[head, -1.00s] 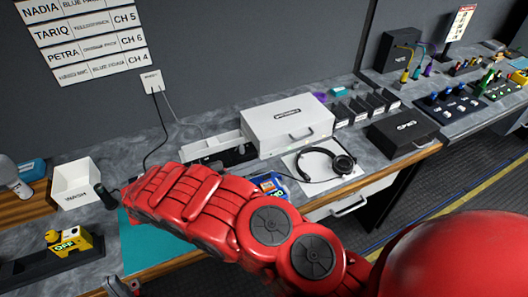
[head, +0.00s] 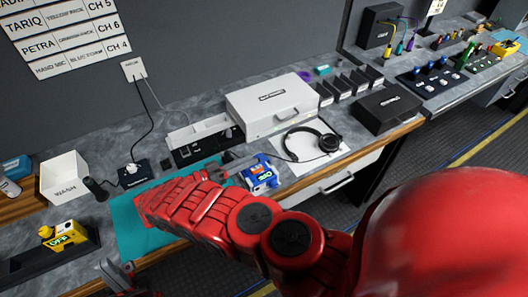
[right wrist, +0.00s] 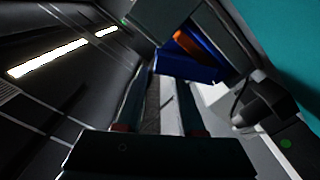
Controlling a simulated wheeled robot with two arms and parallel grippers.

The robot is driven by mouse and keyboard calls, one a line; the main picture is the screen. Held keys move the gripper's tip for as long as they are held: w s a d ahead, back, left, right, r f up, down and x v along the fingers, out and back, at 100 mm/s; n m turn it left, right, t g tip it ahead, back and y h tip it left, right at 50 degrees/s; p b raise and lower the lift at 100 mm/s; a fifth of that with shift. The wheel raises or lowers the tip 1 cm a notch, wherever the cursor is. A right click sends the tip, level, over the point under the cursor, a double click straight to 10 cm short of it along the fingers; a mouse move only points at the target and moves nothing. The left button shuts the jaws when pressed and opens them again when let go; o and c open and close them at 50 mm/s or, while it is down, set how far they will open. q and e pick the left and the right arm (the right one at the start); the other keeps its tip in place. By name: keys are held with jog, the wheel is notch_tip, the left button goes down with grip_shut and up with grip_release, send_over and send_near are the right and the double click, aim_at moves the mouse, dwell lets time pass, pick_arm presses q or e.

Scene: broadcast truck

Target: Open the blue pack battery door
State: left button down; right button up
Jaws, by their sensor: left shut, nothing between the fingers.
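The blue pack (head: 258,166) lies near the front of the bench, beside the teal mat, with a lit green display facing up. I cannot make out its battery door. My right gripper (head: 213,173) is just left of the pack, partly hidden by my red arm. In the right wrist view its fingers (right wrist: 167,84) are apart, with a blue body (right wrist: 188,68) carrying an orange part just beyond the tips; contact is unclear. My left gripper (head: 115,268) is low at the left, shut and empty, by the bench's front edge.
Headphones (head: 328,142) lie on white paper right of the pack. A white case (head: 276,100) stands behind it. A wash bin (head: 64,176), a microphone (head: 95,188) and a yellow pack (head: 64,233) are at the left. The teal mat (head: 128,222) is mostly clear.

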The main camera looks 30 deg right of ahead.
aim_at(264, 158)
jog(key=d+p, duration=0.1)
jog(key=d, duration=0.4)
jog(key=shift+d+r+p, duration=0.2)
jog(key=shift+p, duration=0.1)
jog(key=shift+w+d+f, duration=0.1)
jog(key=shift+d, duration=0.35)
grip_shut()
dwell(0.7)
grip_release()
